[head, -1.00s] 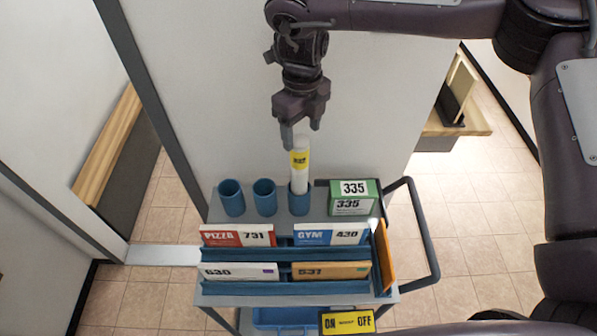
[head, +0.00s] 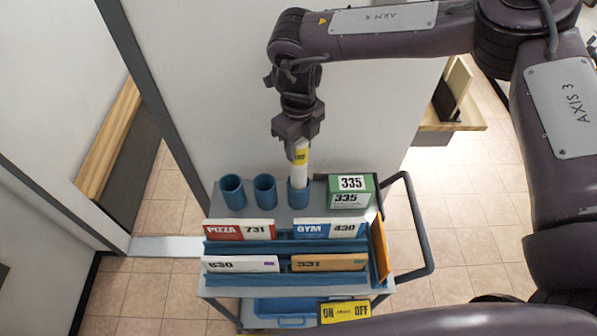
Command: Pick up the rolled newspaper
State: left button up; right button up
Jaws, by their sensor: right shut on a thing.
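The rolled newspaper (head: 300,172) is a white upright roll with a yellow label near its top. Its lower end stands inside the rightmost blue cup (head: 298,197) on the cart. My right gripper (head: 299,154) comes down from above and is shut on the upper part of the roll, covering its top end. My left gripper does not show.
Two empty blue cups (head: 232,191) (head: 265,190) stand left of the roll. A green box marked 335 (head: 351,193) is close on the right. Blue racks with mail (head: 240,229) are in front. The cart handle (head: 422,225) sticks out right.

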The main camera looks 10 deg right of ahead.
grip_shut()
jog(key=shift+r, duration=0.1)
